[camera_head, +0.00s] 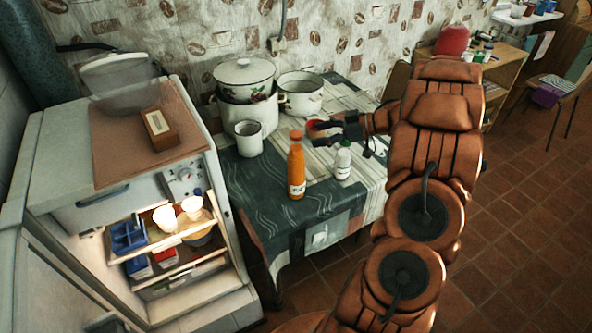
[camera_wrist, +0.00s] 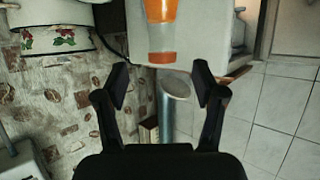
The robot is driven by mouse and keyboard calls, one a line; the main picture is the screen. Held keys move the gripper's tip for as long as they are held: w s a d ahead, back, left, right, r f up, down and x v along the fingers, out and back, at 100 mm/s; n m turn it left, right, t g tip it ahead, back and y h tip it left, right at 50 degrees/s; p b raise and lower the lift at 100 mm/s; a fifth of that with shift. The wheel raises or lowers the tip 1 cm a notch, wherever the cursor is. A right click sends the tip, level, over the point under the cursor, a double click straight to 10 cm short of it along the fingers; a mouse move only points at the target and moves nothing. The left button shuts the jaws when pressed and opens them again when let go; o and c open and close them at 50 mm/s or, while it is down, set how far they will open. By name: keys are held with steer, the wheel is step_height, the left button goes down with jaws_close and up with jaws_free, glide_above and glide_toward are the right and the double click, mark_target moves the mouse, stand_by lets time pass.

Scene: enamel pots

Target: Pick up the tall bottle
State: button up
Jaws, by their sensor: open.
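The tall orange bottle (camera_head: 296,172) stands upright on the cloth-covered table (camera_head: 258,196), near its front edge. My gripper (camera_head: 318,134) is just to the right of the bottle's upper part in the head view, its fingers toward the bottle. In the wrist view my gripper (camera_wrist: 161,78) has its two black fingers spread wide with nothing between them. The orange bottle (camera_wrist: 162,28) shows there at the top middle, beyond the fingertips and cut off by the frame edge.
A smaller white bottle (camera_head: 343,164) stands right of the orange one. A red item (camera_head: 313,127) sits behind the gripper. A white mug (camera_head: 248,139), a floral pot (camera_head: 243,73) and another pot (camera_head: 301,94) stand at the back. An open fridge (camera_head: 100,185) is at left.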

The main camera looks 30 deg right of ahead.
mark_target(301, 134)
steer(key=shift+a+r+p+x, duration=0.15)
steer(key=shift+p+x, duration=0.35)
steer(key=shift+x, duration=0.5)
steer(key=shift+r+p+x, duration=0.15)
steer(key=shift+p+x, duration=0.3)
steer(key=shift+x, duration=0.6)
steer(key=shift+a+r+p+x, duration=0.15)
steer(key=shift+p+x, duration=0.35)
steer(key=shift+x, duration=0.5)
steer(key=shift+w+a+f, duration=0.4)
steer(key=shift+w+f, duration=0.05)
steer(key=shift+w, duration=0.1)
jaws_close()
